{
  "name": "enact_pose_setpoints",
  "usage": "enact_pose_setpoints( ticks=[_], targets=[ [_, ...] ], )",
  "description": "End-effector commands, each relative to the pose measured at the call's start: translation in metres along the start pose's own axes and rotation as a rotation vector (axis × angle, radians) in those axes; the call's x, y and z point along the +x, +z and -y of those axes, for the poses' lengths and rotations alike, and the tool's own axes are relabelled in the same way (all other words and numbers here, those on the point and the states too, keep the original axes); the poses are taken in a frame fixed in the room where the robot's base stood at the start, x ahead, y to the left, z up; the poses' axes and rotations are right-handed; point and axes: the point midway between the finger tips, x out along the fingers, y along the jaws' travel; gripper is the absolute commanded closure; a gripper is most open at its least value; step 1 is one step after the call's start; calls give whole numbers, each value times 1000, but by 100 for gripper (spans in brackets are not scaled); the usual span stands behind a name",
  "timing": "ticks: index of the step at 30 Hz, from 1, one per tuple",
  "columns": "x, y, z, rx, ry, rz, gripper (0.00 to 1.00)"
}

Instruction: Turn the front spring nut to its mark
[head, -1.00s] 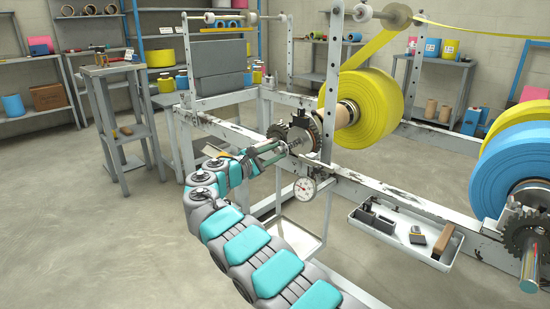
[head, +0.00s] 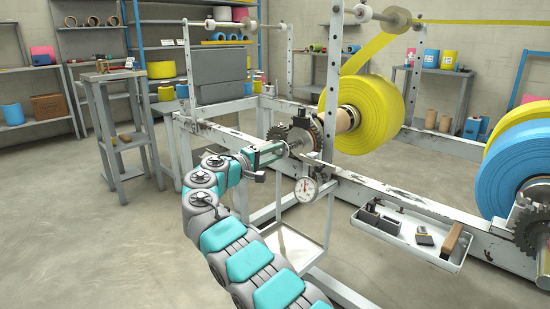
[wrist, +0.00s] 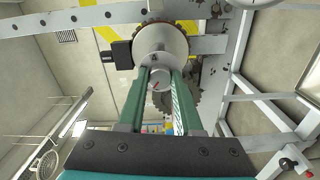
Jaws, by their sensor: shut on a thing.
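The front spring nut (wrist: 161,47) shows in the wrist view as a round grey face at the shaft's near end. A small dark mark is on its lower face. The shaft end (wrist: 158,84) with a red line sits between my fingers. My gripper (wrist: 160,73) is shut on the nut, one green finger on each side. In the head view my gripper (head: 284,149) reaches the near end of the yellow roll's shaft, and its fingers largely hide the nut. Whether the marks line up cannot be told.
A toothed disc (head: 302,134) and the yellow roll (head: 365,110) are behind the nut on the shaft. A dial gauge (head: 306,189) hangs below the frame rail (head: 360,190). A tray (head: 442,262) with small tools is at right. Open floor lies left.

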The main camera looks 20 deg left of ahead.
Motion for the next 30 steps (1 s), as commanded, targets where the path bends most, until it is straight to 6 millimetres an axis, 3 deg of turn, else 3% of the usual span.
enact_pose_setpoints(
  ticks=[15, 30],
  targets=[
    [1, 2, 4, 372, -3, 6, 100],
    [1, 1, 4, 461, -4, 7, 100]
  ],
)
